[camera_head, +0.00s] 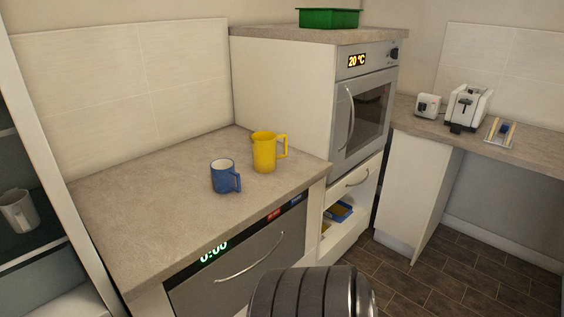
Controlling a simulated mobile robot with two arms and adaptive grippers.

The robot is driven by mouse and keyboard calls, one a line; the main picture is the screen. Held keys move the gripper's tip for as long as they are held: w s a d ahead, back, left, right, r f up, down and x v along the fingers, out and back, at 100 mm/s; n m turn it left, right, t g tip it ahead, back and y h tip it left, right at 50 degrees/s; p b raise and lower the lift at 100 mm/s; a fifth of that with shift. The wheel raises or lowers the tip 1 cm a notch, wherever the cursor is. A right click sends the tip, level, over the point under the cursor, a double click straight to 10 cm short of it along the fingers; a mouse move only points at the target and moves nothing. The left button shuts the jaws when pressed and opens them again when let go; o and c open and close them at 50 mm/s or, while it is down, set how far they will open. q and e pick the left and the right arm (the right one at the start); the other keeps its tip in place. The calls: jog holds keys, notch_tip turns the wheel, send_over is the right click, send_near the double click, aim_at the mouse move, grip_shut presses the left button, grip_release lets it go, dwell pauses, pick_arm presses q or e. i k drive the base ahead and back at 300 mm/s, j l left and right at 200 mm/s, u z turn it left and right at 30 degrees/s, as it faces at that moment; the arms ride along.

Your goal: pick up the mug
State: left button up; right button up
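A blue mug (225,176) with a pale inside stands upright on the left counter (150,217), its handle toward the right front. A yellow pitcher (265,152) stands just behind and to the right of it, handle to the right. Neither of my grippers shows in the head view, and nothing touches the blue mug.
A dishwasher (240,262) with a bar handle is under the counter. A taller cabinet with an oven (362,110) stands to the right, with a green tray (328,18) on top. A toaster (467,106) is farther right. The counter's left part is clear.

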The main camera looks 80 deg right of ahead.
aim_at(224, 174)
jog(key=i+z, duration=0.1)
jog(key=z, duration=0.4)
jog(key=j+z, duration=0.1)
jog(key=z, duration=0.35)
jog(key=i+j+z, duration=0.15)
jog(key=z, duration=0.35)
jog(key=j+z, duration=0.1)
jog(key=z, duration=0.4)
jog(key=j+z, duration=0.2)
jog(key=z, duration=0.25)
jog(key=i, duration=0.05)
